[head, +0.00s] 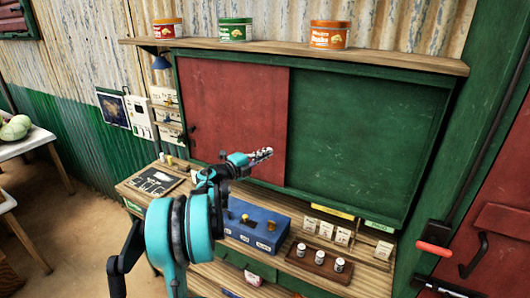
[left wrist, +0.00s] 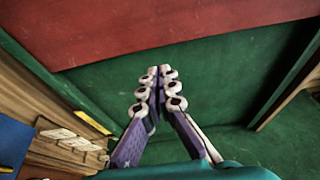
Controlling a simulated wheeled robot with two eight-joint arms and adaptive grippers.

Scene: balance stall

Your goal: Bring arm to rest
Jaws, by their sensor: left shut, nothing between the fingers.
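My left gripper (head: 262,154) is raised in front of the stall's board, near the line where a red sliding panel (head: 235,120) meets a green panel (head: 365,145). Its fingers are shut with nothing between them. In the left wrist view the closed fingers (left wrist: 158,85) point at the green surface (left wrist: 210,75), with the red panel (left wrist: 140,25) above. My left arm rises from the bottom of the head view and hides part of the counter. My right gripper is in neither view.
Below, a wooden counter (head: 330,272) holds a blue box (head: 262,222), a brown tray (head: 318,262) with small jars, and several white cards. Three tubs stand on the upper shelf (head: 400,62). A red door with a red-handled lever (head: 434,248) is at right.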

